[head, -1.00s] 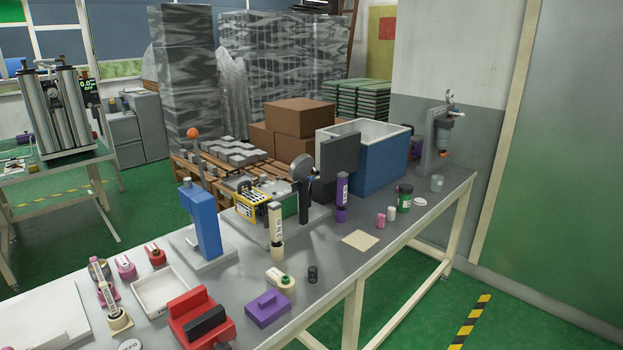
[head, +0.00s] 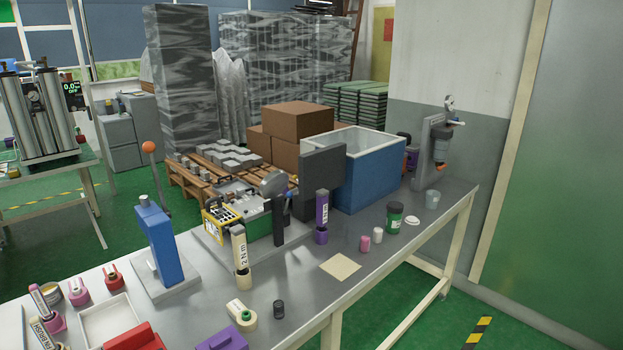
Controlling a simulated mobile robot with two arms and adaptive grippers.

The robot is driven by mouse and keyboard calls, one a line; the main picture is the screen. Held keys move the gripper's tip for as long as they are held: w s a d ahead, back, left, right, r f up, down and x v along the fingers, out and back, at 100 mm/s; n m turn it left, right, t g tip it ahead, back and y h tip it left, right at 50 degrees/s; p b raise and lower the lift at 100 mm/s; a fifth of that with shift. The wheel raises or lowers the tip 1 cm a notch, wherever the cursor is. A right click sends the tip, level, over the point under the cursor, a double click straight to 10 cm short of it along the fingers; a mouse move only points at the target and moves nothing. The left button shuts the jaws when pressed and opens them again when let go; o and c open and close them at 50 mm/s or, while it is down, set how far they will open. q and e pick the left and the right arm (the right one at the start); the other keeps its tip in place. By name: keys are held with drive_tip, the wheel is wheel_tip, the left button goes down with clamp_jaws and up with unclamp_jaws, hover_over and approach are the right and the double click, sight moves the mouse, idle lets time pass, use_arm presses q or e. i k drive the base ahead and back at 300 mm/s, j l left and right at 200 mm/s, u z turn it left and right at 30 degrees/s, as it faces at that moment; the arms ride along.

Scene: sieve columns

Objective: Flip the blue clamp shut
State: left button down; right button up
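The blue clamp (head: 163,246) stands upright on a light grey base plate (head: 176,287) on the grey bench, left of the middle of the head view. A lever with an orange ball knob (head: 149,147) sticks up behind it, and the lever's lower end is hidden behind the blue body. A short grey cylinder shows at the clamp's top. Whether the clamp is open cannot be told from this side. Neither of my grippers is in view.
The bench (head: 306,300) carries a cream 2 N m tool (head: 240,250), a yellow-framed device (head: 220,222), a purple tool (head: 321,215), a white tray (head: 110,322) and a red block (head: 133,340). A blue bin (head: 370,175) stands behind.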

sight(289, 195)
drive_tip(key=i+l, duration=0.8)
drive_tip(key=l, duration=0.2)
drive_tip(key=i+l+u, duration=0.1)
drive_tip(key=i+l, duration=0.65)
drive_tip(key=l, duration=0.25)
drive_tip(key=i+l, duration=0.4)
drive_tip(key=l, duration=0.15)
